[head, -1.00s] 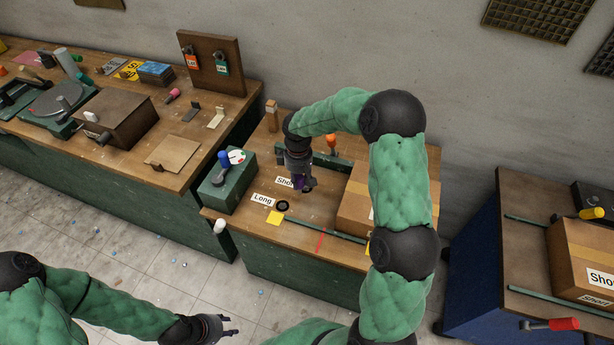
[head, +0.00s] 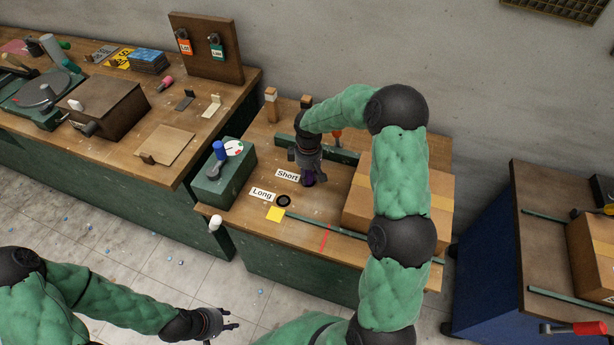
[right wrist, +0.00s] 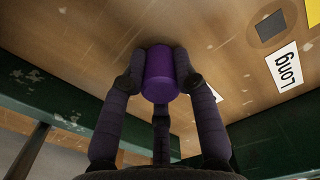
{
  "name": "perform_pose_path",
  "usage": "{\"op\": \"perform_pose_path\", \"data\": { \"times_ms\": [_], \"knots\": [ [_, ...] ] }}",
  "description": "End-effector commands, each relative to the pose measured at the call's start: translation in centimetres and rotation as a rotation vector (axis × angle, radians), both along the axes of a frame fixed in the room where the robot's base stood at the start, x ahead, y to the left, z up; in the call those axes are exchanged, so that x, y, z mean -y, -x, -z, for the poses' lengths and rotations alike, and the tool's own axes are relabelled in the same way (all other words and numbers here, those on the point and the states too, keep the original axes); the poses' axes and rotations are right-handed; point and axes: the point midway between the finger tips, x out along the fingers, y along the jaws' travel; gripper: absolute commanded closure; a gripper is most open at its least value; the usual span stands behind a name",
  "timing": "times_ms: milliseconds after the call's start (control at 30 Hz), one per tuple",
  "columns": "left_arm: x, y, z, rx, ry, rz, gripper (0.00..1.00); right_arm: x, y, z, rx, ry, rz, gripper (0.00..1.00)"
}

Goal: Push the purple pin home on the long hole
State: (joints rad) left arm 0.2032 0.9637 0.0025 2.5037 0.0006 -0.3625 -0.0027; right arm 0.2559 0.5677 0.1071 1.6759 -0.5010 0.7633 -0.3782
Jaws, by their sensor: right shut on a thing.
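The purple pin (right wrist: 160,75) is held upright between the fingertips of my right gripper (right wrist: 160,80). In the head view, the gripper (head: 308,176) and pin (head: 309,182) are low over the brown table, just right of the "Short" label (head: 287,175). I cannot tell whether the pin's lower end touches the table or sits in a hole. The long hole (head: 283,200) is a dark round spot beside the "Long" label (head: 262,194), left of and nearer than the pin. A dark square patch (right wrist: 270,27) shows by that label in the wrist view. My left gripper (head: 225,321) is open and empty, away from the table.
A yellow note (head: 275,214) lies in front of the long hole. A cardboard box (head: 360,211) stands to the right. A green box (head: 222,181) with a blue-knobbed lever stands to the left. A green rail (head: 332,227) runs along the front.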

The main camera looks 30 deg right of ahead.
Motion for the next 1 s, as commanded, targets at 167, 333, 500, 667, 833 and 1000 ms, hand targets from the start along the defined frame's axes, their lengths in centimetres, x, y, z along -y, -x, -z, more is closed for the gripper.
{"op": "perform_pose_path", "data": {
  "times_ms": [167, 333, 500, 667, 833, 1000],
  "knots": [
    [0.0, 0.0, 0.0, 0.0, 0.0, 0.001, 0.6, 0.0, 0.0, 0.1, 0.0, 0.0, 0.0, 1.0],
    [0.0, 0.0, 0.1, 0.0, 0.0, 0.001, 0.6, 0.0, 0.0, 0.4, 0.0, -0.001, 0.0, 0.56],
    [0.0, 0.0, 0.1, 0.0, 0.0, 0.001, 0.6, 0.0, 0.0, 0.4, 0.0, -0.001, 0.0, 0.47],
    [0.0, 0.0, 0.1, 0.0, 0.0, 0.001, 0.6, 0.0, 0.0, 0.4, 0.0, -0.001, 0.0, 0.47],
    [0.0, 0.0, 0.6, 0.0, 0.0, 0.001, 0.6, 0.0, 0.0, 0.5, 0.0, -0.001, 0.0, 0.47],
    [0.0, 0.0, -1.1, 0.0, 0.0, 0.001, 0.6, -0.1, -0.1, -2.8, 0.003, -0.001, 0.0, 0.47]
  ]
}}
